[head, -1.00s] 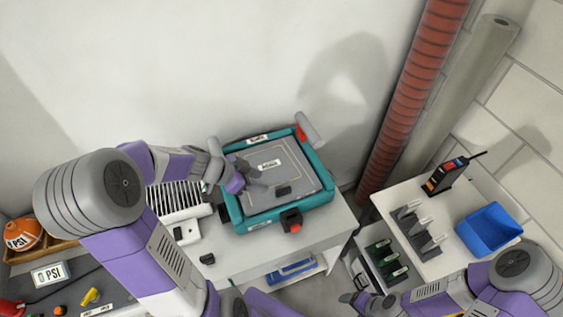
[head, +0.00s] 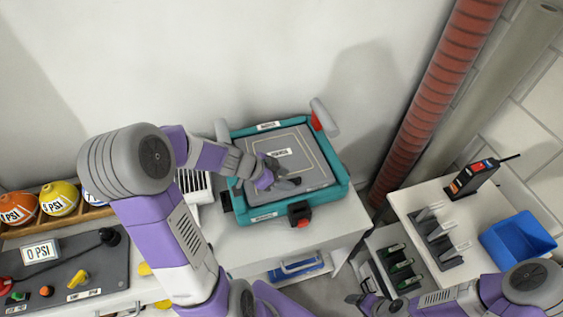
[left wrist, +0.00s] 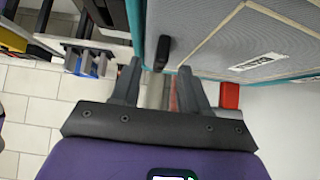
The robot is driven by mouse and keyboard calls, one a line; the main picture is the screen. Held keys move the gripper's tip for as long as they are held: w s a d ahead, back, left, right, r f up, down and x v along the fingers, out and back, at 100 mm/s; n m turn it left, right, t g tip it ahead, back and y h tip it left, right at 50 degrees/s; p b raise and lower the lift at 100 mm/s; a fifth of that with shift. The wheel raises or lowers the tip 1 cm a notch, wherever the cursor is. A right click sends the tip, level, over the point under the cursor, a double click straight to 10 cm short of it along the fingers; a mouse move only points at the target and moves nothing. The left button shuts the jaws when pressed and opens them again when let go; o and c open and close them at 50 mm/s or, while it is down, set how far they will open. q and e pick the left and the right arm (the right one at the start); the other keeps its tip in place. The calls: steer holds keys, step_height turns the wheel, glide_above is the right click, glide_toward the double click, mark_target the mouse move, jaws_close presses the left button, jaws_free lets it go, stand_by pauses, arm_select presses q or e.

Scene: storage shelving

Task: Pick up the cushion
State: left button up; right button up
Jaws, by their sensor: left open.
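No thing is plainly recognisable as a loose cushion. The closest match is a flat grey pad (head: 306,150) with a white label, set in a teal frame (head: 335,195) on a white table; the left wrist view shows the pad's textured face (left wrist: 215,28) too. A small dark piece (left wrist: 163,52) sits on the pad. My left gripper (head: 284,178) is over the pad's lower left part, close to the dark piece. In the left wrist view its fingers (left wrist: 160,84) are apart with nothing between them. My right gripper (head: 366,303) is low at the bottom edge, its jaws unclear.
A white stand at right holds a blue bin (head: 517,238), a dark handheld device (head: 466,182) and grey racks (head: 437,235). A red pipe (head: 430,100) rises behind. At left, orange and yellow balls (head: 58,197) sit in a wooden tray above a dark control panel (head: 70,270).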

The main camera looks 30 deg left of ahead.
arm_select(q)
steer(key=x, duration=0.2)
steer(key=shift+w+d+f, duration=0.15)
steer(key=shift+d+f, duration=0.05)
jaws_close()
